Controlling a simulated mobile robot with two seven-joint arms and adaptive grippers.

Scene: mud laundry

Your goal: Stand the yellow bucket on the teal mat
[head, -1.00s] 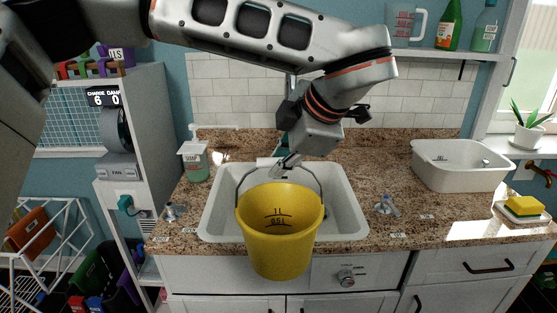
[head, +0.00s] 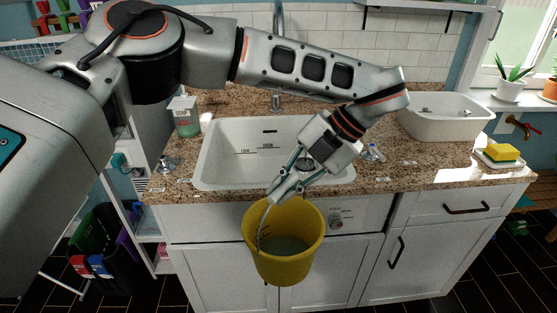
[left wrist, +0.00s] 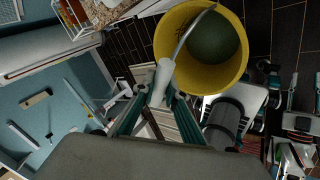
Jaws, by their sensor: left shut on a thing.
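The yellow bucket (head: 284,262) hangs in front of the white sink cabinet, below the counter's front edge in the head view. Its open top faces up toward me, slightly tilted, and greyish-green contents show inside. My left gripper (head: 275,196) is shut on the bucket's handle above the rim. In the left wrist view, the handle's white grip (left wrist: 162,80) lies between the fingertips and the bucket (left wrist: 195,75) is beyond, over dark floor. The teal mat is not visible in either view.
Behind the bucket are a white sink (head: 225,165) in the granite counter and cabinet doors (head: 215,275). A white tub (head: 440,120) and a yellow sponge (head: 499,152) stand on the right. Dark floor (head: 455,270) is open at lower right. Bins (head: 95,240) stand at left.

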